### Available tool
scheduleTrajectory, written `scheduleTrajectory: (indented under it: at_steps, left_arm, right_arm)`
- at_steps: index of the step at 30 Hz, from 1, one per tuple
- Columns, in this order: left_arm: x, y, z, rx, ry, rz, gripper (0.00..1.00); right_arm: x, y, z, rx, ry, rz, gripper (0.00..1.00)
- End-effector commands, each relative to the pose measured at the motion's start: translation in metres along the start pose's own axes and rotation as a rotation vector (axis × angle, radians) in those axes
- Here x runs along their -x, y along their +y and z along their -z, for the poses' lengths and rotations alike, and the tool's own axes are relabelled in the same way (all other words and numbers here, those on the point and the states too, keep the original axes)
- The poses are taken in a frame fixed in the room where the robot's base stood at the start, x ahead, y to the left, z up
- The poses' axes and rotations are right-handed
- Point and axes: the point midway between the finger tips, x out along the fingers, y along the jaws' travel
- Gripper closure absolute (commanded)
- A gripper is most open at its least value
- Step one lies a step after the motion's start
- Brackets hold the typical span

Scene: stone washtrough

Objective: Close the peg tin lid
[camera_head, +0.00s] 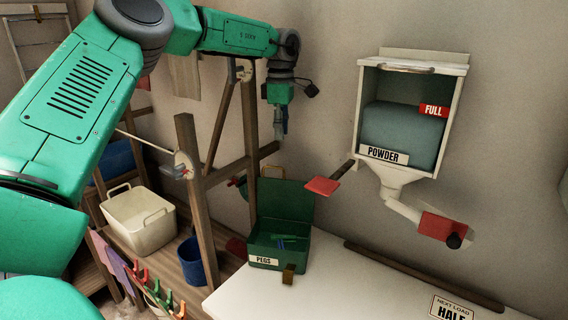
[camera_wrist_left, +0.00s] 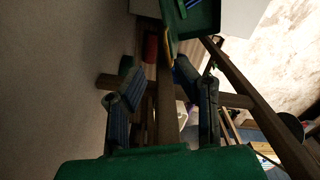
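The green peg tin (camera_head: 263,262), labelled PEGS, stands at the left end of the white worktop. Its lid (camera_head: 286,200) is open and stands up at the back. A few blue and green pegs lie inside. My left gripper (camera_head: 281,125) hangs pointing down, well above and behind the lid, and touches nothing. In the left wrist view its two fingers (camera_wrist_left: 165,95) are spread with nothing held between them. Part of the green tin (camera_wrist_left: 197,22) shows at the top of that view, beyond the fingertips. My right gripper is in neither view.
A wooden post frame (camera_head: 247,135) stands behind and left of the tin. A red paddle (camera_head: 322,186) sticks out right of the lid. The powder dispenser (camera_head: 401,120) hangs on the wall. A cream tub (camera_head: 140,222) and blue bucket (camera_head: 191,262) stand left. The worktop (camera_head: 350,285) right of the tin is mostly clear.

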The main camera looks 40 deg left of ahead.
Motion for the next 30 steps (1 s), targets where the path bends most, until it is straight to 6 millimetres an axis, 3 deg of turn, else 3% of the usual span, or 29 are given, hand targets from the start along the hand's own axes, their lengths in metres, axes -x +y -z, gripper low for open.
scheduleTrajectory:
  at_steps: [6, 17, 30]
  left_arm:
    - [0.020, 0.001, 0.001, 0.000, 0.001, 0.001, 0.73]
    - [0.024, -0.001, -0.002, -0.001, 0.003, 0.000, 0.73]
    - [0.087, 0.001, 0.001, 0.000, 0.000, 0.001, 0.73]
  right_arm:
    - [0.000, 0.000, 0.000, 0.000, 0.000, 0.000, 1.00]
    - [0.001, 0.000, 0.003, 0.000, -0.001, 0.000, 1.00]
    - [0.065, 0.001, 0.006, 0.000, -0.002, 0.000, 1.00]
